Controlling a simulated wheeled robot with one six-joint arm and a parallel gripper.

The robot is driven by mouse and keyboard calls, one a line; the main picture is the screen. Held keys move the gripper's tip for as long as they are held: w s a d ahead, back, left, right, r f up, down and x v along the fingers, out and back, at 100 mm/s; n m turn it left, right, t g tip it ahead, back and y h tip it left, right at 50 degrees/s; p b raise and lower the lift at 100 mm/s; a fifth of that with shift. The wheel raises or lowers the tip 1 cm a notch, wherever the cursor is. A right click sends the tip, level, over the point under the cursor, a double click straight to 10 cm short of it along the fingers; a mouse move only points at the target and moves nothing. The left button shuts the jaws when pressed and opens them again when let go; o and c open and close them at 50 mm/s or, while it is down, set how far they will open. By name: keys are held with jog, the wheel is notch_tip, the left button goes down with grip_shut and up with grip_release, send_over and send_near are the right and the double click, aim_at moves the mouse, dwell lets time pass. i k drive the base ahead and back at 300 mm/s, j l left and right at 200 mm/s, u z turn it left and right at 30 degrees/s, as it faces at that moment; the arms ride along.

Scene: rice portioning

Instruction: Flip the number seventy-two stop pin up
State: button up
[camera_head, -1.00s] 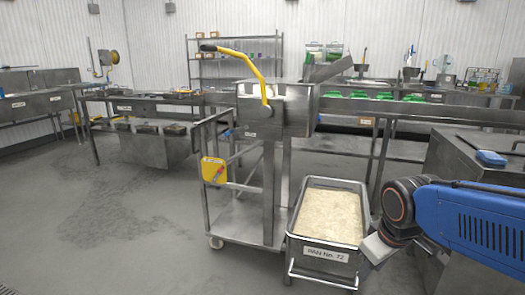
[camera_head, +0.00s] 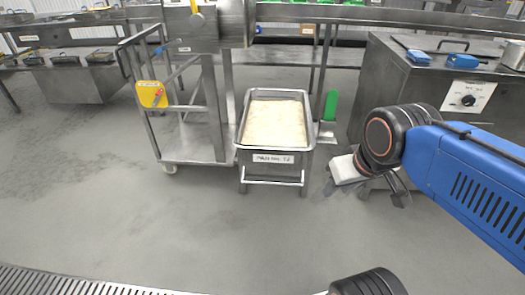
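The steel pan (camera_head: 243,118) labelled "PAN No. 72" stands on a low stand in the middle, filled with pale rice (camera_head: 275,122). Its label plate (camera_head: 273,158) is on the front wall. I cannot make out a stop pin with certainty. An upright green paddle-shaped piece (camera_head: 330,105) stands just right of the pan, and I cannot tell whether it belongs to the pin. My gripper (camera_head: 398,190) is partly hidden below my arm's black wrist joint, right of the pan and apart from it. Whether it is open is unclear.
A steel trolley (camera_head: 195,150) with a yellow holder (camera_head: 152,94) stands left of the pan. A steel cabinet (camera_head: 385,75) with a dial stands behind my arm. The floor (camera_head: 200,235) in front is clear up to a drain grate (camera_head: 60,282).

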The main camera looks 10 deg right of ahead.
aim_at(274, 139)
jog(key=i+j+z, duration=0.2)
jog(key=i, duration=0.2)
jog(key=i+j+z, duration=0.35)
jog(key=j+z, duration=0.2)
jog(key=j, duration=0.7)
jog(key=j+z, duration=0.35)
jog(key=j, duration=0.95)
jog(key=j+u, duration=0.1)
jog(key=u, duration=0.35)
jog(key=k+j+u, duration=0.1)
jog(key=u, duration=0.35)
jog(key=j, duration=0.1)
